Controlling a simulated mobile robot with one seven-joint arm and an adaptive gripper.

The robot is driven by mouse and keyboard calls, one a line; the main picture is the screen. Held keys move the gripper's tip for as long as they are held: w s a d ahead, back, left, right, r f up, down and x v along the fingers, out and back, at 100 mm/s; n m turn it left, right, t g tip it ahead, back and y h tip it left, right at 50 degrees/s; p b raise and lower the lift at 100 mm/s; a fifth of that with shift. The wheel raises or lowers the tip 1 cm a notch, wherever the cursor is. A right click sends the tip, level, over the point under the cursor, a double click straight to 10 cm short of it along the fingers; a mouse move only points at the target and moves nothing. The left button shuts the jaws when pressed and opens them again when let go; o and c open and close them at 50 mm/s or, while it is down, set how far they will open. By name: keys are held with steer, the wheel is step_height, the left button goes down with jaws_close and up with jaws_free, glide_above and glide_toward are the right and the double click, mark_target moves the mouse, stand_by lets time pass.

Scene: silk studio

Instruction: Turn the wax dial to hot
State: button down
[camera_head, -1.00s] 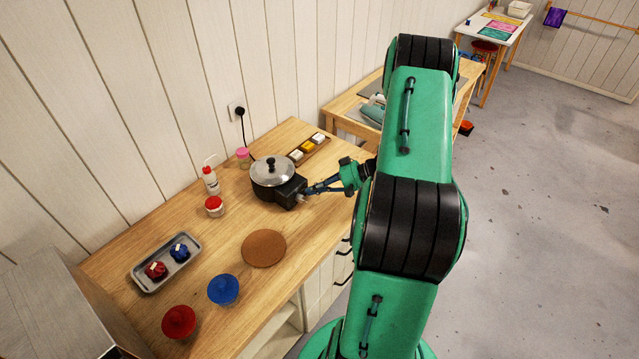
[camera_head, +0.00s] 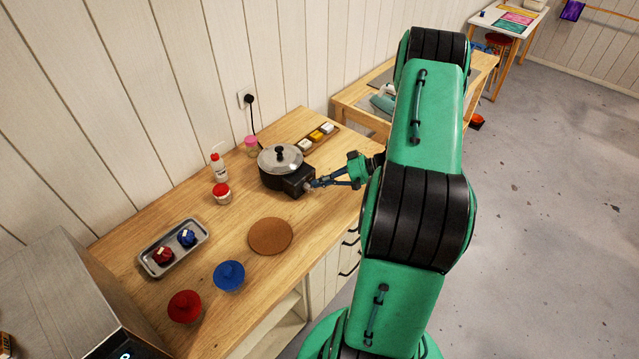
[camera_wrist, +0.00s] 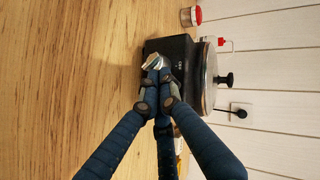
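The wax pot (camera_head: 268,180) is black with a metal lid and a black knob, and stands on the wooden worktop. A black box (camera_head: 299,181) on its side carries the silver wax dial (camera_wrist: 154,61). My gripper (camera_head: 313,184) reaches in from the right, level with the box front. In the wrist view my gripper's fingertips (camera_wrist: 158,76) are close together at the dial and appear shut on it. They hide part of the dial, and its setting marks cannot be read.
Near the pot are a tray of blocks (camera_head: 318,138), a pink-lidded jar (camera_head: 251,146), a white bottle (camera_head: 219,169) and a red-lidded jar (camera_head: 221,194). A cork mat (camera_head: 270,236), blue bowl (camera_head: 229,276) and red bowl (camera_head: 184,307) lie nearer. The worktop right of the mat is clear.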

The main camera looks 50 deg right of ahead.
mark_target(319, 197)
steer(key=shift+a+f, duration=0.15)
steer(key=shift+f, duration=0.05)
steer(key=y+b, duration=0.1)
steer(key=f+m+b, duration=0.1)
steer(key=b, duration=0.1)
steer(key=shift+s+a+f+y, duration=0.1)
steer(key=shift+f+y, duration=0.15)
steer(key=shift+y, duration=0.15)
steer(key=shift+s+a+f+m+t+b, duration=0.1)
steer(key=shift+f+m+t+b, duration=0.3)
steer(key=shift+b, duration=0.75)
steer(key=shift+f+m+t+y+b, duration=0.5)
steer(key=shift+f+m+y+b, duration=0.1)
steer(key=shift+m+y+b, duration=0.3)
steer(key=shift+a, duration=0.1)
steer(key=shift+a+f, duration=0.1)
steer(key=shift+f, duration=0.05)
steer(key=shift+s, duration=0.15)
steer(key=v, duration=0.7)
steer(key=shift+d+r, duration=0.3)
steer(key=shift+d, duration=0.2)
steer(key=shift+s+d+r, duration=0.25)
steer(key=shift+d+r, duration=0.05)
steer(key=shift+d, duration=0.2)
